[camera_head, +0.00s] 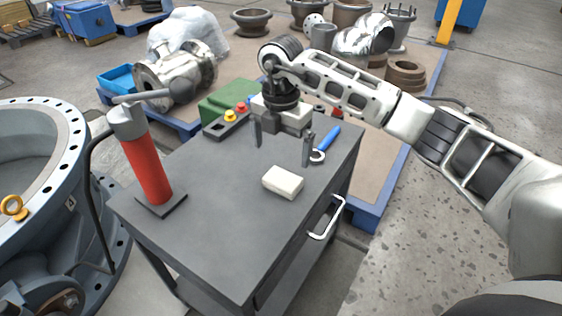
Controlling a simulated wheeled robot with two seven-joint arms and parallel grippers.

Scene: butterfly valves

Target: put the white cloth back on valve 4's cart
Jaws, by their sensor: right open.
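The white cloth (283,182) is a small folded block. It lies on the dark grey top of a cart (226,222), right of the middle. My right gripper (281,152) hangs over the far part of the cart top, pointing down. Its two fingers are spread wide with nothing between them. It is beyond the cloth and apart from it. My left gripper is not in view. No valve number can be read on the cart.
A red cylinder with a lever (147,170) stands at the cart's left. A blue-handled tool (325,143), a tray with coloured knobs (229,121) and a green box (230,98) are at the far side. A large flanged valve (40,150) is left. The cart's near top is clear.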

